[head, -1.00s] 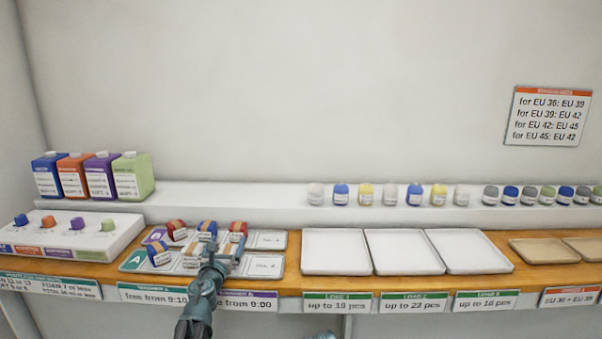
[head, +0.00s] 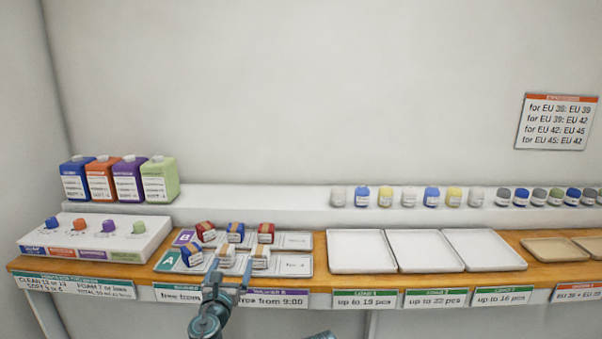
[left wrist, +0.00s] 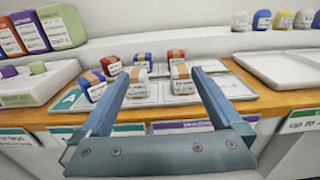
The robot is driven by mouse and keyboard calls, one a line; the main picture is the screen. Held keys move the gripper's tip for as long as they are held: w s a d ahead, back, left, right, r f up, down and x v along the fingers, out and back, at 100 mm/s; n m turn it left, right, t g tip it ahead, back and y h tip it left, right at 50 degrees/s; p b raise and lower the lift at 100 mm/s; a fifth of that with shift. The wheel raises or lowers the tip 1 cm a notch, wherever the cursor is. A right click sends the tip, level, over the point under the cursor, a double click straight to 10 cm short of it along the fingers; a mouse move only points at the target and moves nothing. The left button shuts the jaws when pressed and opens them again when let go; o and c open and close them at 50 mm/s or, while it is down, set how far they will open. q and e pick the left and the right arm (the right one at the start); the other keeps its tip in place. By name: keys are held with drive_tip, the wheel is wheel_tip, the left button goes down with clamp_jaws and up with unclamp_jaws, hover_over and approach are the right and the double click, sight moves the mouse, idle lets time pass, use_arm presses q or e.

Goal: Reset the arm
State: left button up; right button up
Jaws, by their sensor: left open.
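My left gripper (head: 228,273) is open and empty at the front edge of the shelf. In the left wrist view its two fingers (left wrist: 160,76) stand wide apart with nothing between their tips. Beyond it, small banded bundles sit in two rows on the A tray (head: 292,264) and B tray (head: 294,240). The front row has a blue bundle (head: 192,257) and two white bundles (head: 226,258) (head: 261,258). The back row has two red bundles (head: 205,232) (head: 266,233) with a blue bundle (head: 236,233) between them. My right gripper is not in view.
Three empty white trays (head: 362,252) lie right of the bundles, with brown trays (head: 557,249) farther right. A white box with coloured knobs (head: 95,240) and several coloured containers (head: 117,180) stand left. Small rolls line the raised ledge (head: 270,197). A sign (head: 556,122) hangs above.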

use_arm(q)
wheel_tip(320, 180, up, 6)
drive_tip(key=a+n+y+p, duration=0.2)
drive_tip(key=n+y+p, duration=0.1)
drive_tip(key=y+p, duration=0.2)
drive_tip(key=shift+s+r+g+p, duration=0.2)
drive_tip(key=shift+r+g+p, duration=0.1)
drive_tip(key=shift+p, duration=0.35)
drive_tip(key=shift+w+f+n, duration=0.1)
drive_tip(key=shift+n, duration=0.2)
